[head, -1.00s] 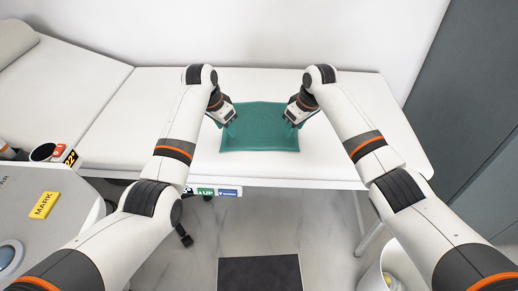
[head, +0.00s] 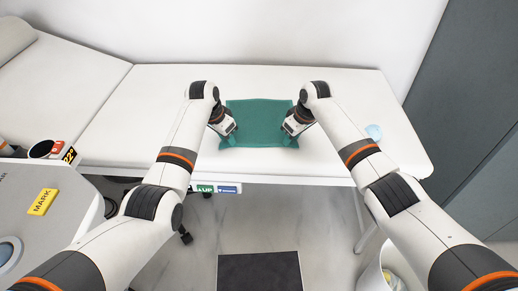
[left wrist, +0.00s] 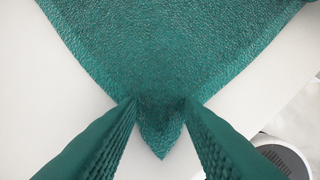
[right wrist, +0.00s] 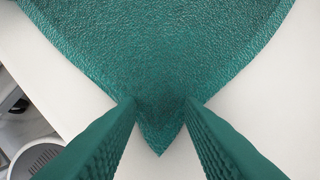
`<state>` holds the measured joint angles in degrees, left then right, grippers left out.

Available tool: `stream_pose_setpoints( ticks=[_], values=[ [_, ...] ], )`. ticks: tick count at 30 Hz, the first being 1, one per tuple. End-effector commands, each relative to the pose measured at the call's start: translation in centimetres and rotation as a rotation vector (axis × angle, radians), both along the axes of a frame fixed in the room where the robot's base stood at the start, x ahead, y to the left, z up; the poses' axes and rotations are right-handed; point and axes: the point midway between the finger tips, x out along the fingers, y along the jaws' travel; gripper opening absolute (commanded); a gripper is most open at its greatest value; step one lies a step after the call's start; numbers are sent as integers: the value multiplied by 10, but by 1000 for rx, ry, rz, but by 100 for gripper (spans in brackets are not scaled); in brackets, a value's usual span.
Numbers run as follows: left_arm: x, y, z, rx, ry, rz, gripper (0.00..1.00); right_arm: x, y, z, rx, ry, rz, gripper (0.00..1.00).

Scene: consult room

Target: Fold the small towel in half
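The small green towel (head: 260,124) lies spread on the white couch top, with no fold that I can make out. My left gripper (head: 231,137) is at its near left corner and my right gripper (head: 290,137) is at its near right corner. In the left wrist view the open fingers (left wrist: 161,100) stand on either side of a towel corner (left wrist: 162,135), which pokes out between them. The right wrist view shows the same, with open fingers (right wrist: 161,100) astride the other corner (right wrist: 160,135). I cannot tell whether the fingers touch the cloth.
The white couch (head: 150,105) has clear room around the towel. A grey unit with a yellow MARK label (head: 43,203) stands at the left. A white bin (head: 375,275) stands on the floor at the lower right.

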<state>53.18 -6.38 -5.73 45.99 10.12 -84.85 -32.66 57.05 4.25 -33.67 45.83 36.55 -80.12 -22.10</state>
Motion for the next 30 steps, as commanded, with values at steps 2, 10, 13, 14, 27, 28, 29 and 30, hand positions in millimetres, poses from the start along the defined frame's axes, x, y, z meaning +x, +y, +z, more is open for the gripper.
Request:
stream_pose_setpoints(
  ticks=[2, 10, 13, 14, 27, 28, 29, 30],
  values=[
    [-1, 0, -1, 1, 3, 1, 27, -1, 0, -1, -1, 3, -1, 27],
    [-1, 1, -2, 2, 4, 1, 5, -1, -1, -2, -2, 4, -1, 5],
    [-1, 1, -2, 2, 4, 1, 0, -1, -1, -2, -3, 4, -1, 0],
    [-1, 1, -2, 2, 4, 1, 0, -1, -1, -2, -3, 4, -2, 0],
    [-1, 1, 0, 3, 4, 2, 0, -1, -2, 0, -4, 4, -2, 0],
    [-1, 2, 1, 3, 4, 2, 0, -1, -2, 1, -4, 4, -2, 0],
    [-1, 2, 3, 3, 4, 2, 0, -1, -2, 3, -4, 4, -2, 0],
    [-1, 2, 5, 3, 4, 2, 0, -1, -2, 5, -4, 4, -2, 0]
  ],
)
